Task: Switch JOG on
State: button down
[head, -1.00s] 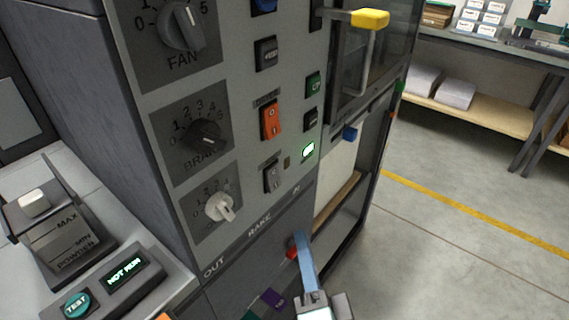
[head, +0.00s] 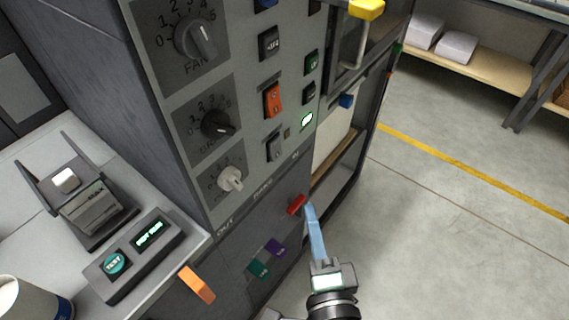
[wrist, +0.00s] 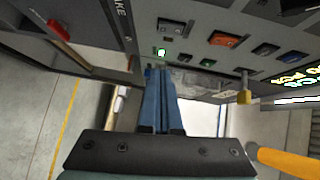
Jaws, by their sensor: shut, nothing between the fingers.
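The grey machine panel (head: 245,80) carries several switches, and I cannot read a JOG label on any of them. An orange rocker switch (head: 274,99) sits mid-panel, with a dark rocker switch (head: 274,146) below it. A lit white-green indicator (head: 307,121) is to their right. In the wrist view the orange rocker (wrist: 224,39) and the lit indicator (wrist: 161,52) show beyond my fingers. My gripper (head: 310,208), with blue fingers, is shut and empty, below the switches near a red lever (head: 297,205). It also shows in the wrist view (wrist: 155,70).
Knobs (head: 218,125) line the panel's left. A yellow-ended door handle (head: 366,9) juts out at upper right. An orange lever (head: 197,284) and a side counter with a TEST box (head: 137,258) are at lower left. The floor (head: 440,220) to the right is clear.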

jog(key=p, duration=0.2)
send_near(281, 153)
jog(key=w+d, duration=0.2)
jog(key=w, duration=0.1)
jog(key=w+a+p, duration=0.1)
jog(key=w+a, duration=0.1)
jog(key=w, duration=0.1)
jog(key=shift+a+f+p, duration=0.25)
jog(key=shift+a+p, duration=0.1)
jog(key=shift+a, duration=0.05)
jog(key=shift+f, duration=0.1)
jog(key=shift+w+a+b, duration=0.1)
jog(key=shift+a+b, duration=0.1)
jog(key=shift+b, duration=0.75)
jog(key=shift+d, duration=0.1)
